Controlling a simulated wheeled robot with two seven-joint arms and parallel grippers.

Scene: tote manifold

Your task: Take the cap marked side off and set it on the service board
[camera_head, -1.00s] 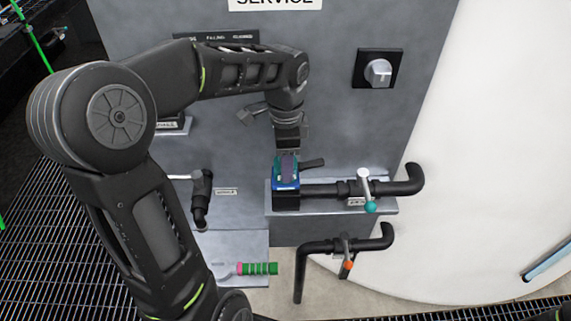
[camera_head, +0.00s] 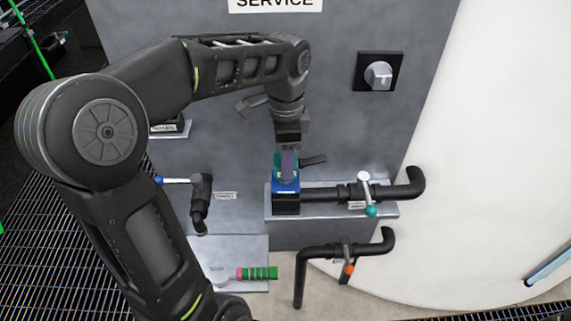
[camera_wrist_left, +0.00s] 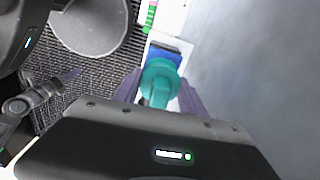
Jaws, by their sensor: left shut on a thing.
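My left gripper (camera_head: 288,163) is shut on a teal cap (camera_head: 278,168), above a blue-topped black block (camera_head: 286,197) on a grey ledge. In the left wrist view, the teal cap (camera_wrist_left: 160,80) sits between the purple fingers (camera_wrist_left: 158,95), with the blue top (camera_wrist_left: 164,54) behind it. I cannot tell whether the cap still touches the block. No mark on the cap is readable. The grey panel (camera_head: 340,130) bears a SERVICE sign (camera_head: 276,4). I cannot tell which surface is the service board. My right gripper is not in view.
A black pipe with a white-and-teal valve handle (camera_head: 366,190) runs right from the block. A lower pipe has an orange-tipped handle (camera_head: 348,268). A blue-tipped lever (camera_head: 178,181) stands left. A green-ringed piece (camera_head: 259,273) lies on a lower pale plate (camera_head: 240,249) with bare room.

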